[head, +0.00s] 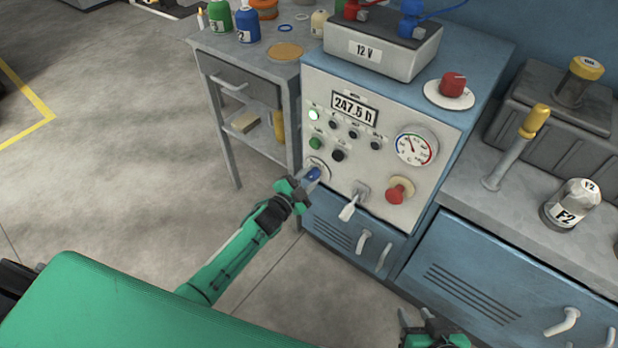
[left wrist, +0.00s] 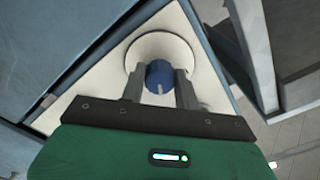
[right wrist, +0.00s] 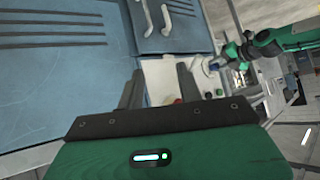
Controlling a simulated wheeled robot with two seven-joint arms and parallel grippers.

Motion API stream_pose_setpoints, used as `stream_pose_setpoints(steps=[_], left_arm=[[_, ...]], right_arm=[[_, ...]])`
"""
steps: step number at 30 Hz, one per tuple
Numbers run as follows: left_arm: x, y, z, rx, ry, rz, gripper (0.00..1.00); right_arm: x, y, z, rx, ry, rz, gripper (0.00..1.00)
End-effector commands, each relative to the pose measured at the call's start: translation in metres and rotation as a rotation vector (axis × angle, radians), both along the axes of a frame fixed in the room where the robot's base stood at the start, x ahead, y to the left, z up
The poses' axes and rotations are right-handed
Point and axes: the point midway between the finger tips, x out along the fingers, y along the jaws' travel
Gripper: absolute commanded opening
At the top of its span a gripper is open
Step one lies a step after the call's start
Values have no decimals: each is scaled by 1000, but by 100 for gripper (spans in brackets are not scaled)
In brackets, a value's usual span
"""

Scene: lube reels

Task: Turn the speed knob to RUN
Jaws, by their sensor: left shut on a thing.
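The speed knob (head: 313,175) is blue and sits low on the left of the white control panel (head: 385,190). In the left wrist view the knob (left wrist: 159,76) stands on a round pale plate (left wrist: 172,45) and has a light pointer line toward the bottom of the picture. My left gripper (head: 304,182) is shut on the knob, one finger on each side; its fingers also show in the left wrist view (left wrist: 160,88). No RUN lettering is readable. My right gripper (right wrist: 159,88) is open and empty, low in front of the blue cabinet.
On the panel near the knob are a white lever switch (head: 351,206), a red knob (head: 399,190), a gauge (head: 416,146) and several buttons. A 12 V battery box (head: 380,45) stands on top. A grey side table (head: 240,60) with bottles stands left. Floor at left is clear.

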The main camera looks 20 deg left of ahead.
Motion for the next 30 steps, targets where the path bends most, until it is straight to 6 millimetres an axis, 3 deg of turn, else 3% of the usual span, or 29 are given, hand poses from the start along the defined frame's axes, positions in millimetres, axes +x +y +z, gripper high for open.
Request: stream_pose_setpoints(steps=[2, 3, 6, 19, 30], left_arm=[[0, 0, -1, 2, 0, -1, 9], [0, 0, -1, 2, 0, -1, 34], [0, 0, -1, 1, 0, -1, 53], [-9, 3, 0, 0, 2, 0, 53], [-73, 26, 0, 0, 4, -1, 53]], right_arm=[[0, 0, 0, 0, 0, 0, 36], [0, 0, 0, 0, 0, 0, 36], [0, 0, 0, 0, 0, 0, 36], [-1, -1, 0, -6, 13, -1, 36], [-11, -22, 3, -70, 132, -24, 36]])
